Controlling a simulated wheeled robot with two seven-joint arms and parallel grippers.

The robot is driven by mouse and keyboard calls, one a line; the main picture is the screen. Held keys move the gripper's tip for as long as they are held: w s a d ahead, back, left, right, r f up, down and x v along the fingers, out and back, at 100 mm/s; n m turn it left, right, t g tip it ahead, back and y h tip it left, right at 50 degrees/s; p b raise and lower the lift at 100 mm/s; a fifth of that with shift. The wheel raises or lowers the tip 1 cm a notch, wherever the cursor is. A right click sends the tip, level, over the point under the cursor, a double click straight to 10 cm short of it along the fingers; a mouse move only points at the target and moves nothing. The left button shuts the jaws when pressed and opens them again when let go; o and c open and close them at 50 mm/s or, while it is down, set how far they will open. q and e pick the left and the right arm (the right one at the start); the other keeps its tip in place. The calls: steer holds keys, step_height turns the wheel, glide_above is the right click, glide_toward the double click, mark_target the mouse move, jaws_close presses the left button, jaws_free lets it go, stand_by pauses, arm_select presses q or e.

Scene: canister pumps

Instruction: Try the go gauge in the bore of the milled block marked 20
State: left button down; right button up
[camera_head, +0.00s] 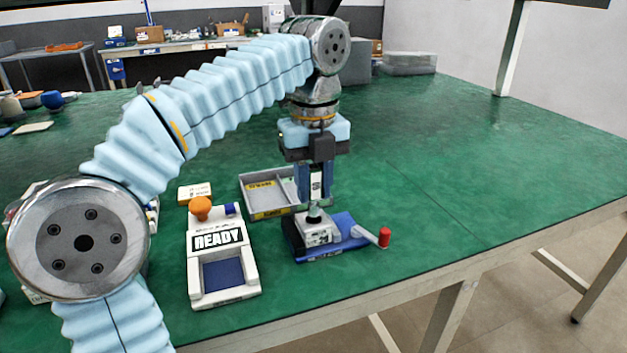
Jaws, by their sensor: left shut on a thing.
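My left gripper (314,196) comes down from above, its fingers shut on the upper part of a gauge (314,214). Only a small grey-green part of the gauge shows below the fingertips. Directly under it is a pale milled block (318,233) with dark marks on its face, too small to read. The gauge's lower end meets the block's top; I cannot tell how deep it sits in the bore. The block sits in a blue fixture (343,227) with a red-ended lever (384,237) on the right. My right gripper is out of view.
A white stand marked READY (218,240), with an orange knob (200,207) and dark blue recess, is left of the fixture. A grey divided tray (270,211) with yellow labels lies behind. The green table (460,180) is clear on the right.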

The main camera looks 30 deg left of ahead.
mark_target(313, 166)
arm_select(q)
steer(key=shift+f+b, duration=1.05)
steer(key=shift+f, duration=0.35)
stand_by(1.1)
steer(key=shift+r+p, duration=1.3)
steer(key=shift+p, duration=0.15)
steer(key=shift+r, duration=0.1)
step_height(313, 166, up, 2)
steer(key=shift+r+p, duration=0.2)
steer(key=shift+p, duration=0.8)
steer(key=shift+r, duration=1.2)
